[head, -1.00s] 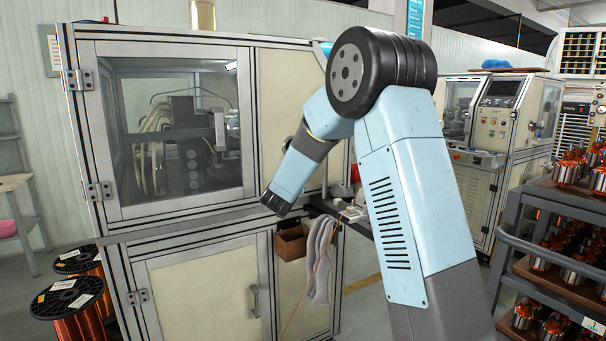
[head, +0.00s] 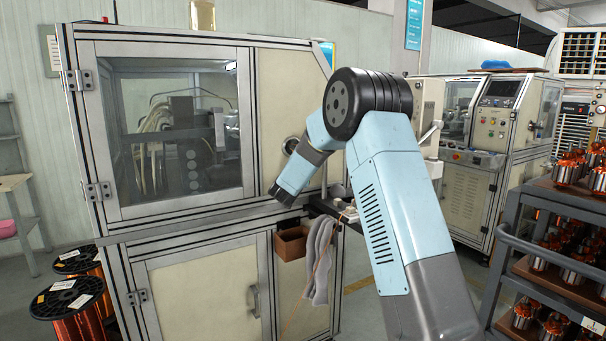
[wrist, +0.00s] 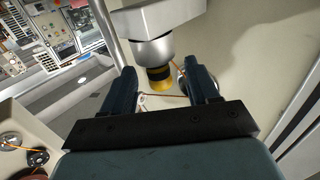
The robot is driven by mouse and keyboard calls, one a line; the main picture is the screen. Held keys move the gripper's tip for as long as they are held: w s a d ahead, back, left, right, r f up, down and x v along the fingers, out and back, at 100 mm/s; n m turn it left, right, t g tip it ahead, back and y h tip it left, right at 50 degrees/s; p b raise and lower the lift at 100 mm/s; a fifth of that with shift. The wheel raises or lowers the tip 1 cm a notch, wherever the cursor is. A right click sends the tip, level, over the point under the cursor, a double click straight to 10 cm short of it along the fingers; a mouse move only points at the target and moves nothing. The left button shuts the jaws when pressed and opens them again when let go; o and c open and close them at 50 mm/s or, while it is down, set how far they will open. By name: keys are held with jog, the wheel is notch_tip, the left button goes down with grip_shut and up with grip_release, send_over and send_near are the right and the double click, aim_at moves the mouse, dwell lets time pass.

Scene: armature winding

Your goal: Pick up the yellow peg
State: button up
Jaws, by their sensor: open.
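In the wrist view, a short yellow piece (wrist: 160,84) with a black band shows beyond and between the fingertips of my gripper (wrist: 160,84). It sits at the lower end of a grey metal cylinder (wrist: 152,52). It may be the yellow peg, but I cannot tell for sure. My gripper is open, with one dark finger on each side, and nothing is held. In the head view, the end of my arm is in front of the machine cabinet's right part; the fingers and the yellow piece cannot be made out there.
An orange wire (wrist: 180,68) runs close to the fingers. The machine cabinet (head: 265,110) stands close in front of my arm. A brown box (head: 291,243) and grey gloves (head: 320,260) hang below. A rack with copper armatures (head: 560,225) stands at the right.

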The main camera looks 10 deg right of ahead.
jog(key=x, duration=0.4)
jog(key=shift+w+d+r, duration=0.2)
jog(key=shift+r, duration=0.05)
jog(key=shift+c, duration=0.3)
jog(key=c, duration=1)
jog(key=shift+r, duration=0.5)
notch_tip(320, 180, up, 3)
jog(key=shift+s+a+f, duration=0.1)
jog(key=shift+s+a, duration=0.05)
jog(key=s+a+r, duration=0.1)
jog(key=s+r, duration=0.2)
jog(key=s, duration=0.1)
jog(key=s+r, duration=0.3)
jog(key=s, duration=0.2)
jog(key=s+a+r, duration=0.1)
jog(key=s+r, duration=0.2)
jog(key=s, duration=0.1)
jog(key=shift+s+a+r, duration=0.1)
jog(key=shift+s+a, duration=0.1)
jog(key=shift+a, duration=0.15)
